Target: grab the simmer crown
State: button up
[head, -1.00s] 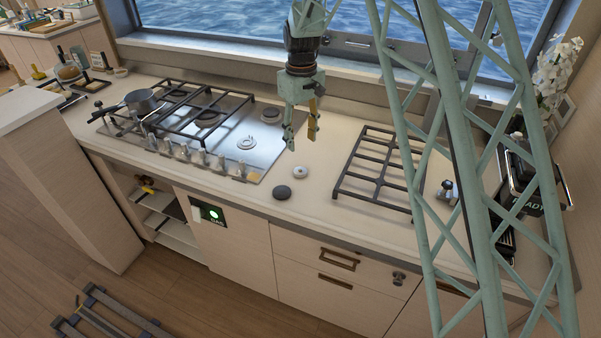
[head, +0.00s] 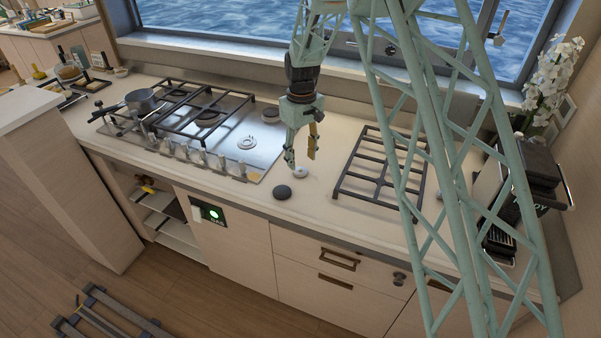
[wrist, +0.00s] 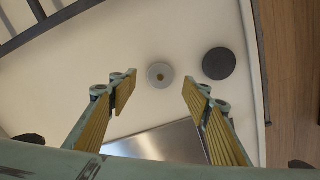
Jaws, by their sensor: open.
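The small pale grey ring with a hole in its middle, which I take as the simmer crown (head: 300,172), lies flat on the counter between the cooktop and the loose grate. In the wrist view the crown (wrist: 160,75) lies between the lines of the two fingertips, slightly ahead of them. My gripper (head: 300,157) is open and empty, pointing down just above the crown, and a fingertip partly overlaps it in the head view. In the wrist view my gripper (wrist: 160,92) has its yellow-padded fingers wide apart. I cannot tell the exact height left.
A dark round burner cap (head: 282,192) lies close beside the crown, also in the wrist view (wrist: 218,64). A black grate (head: 376,195) lies on the right. The window stands behind.

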aim_at(301, 170)
jog(key=shift+f, duration=0.1)
jog(key=shift+f, duration=2.45)
jog(key=c, duration=0.9)
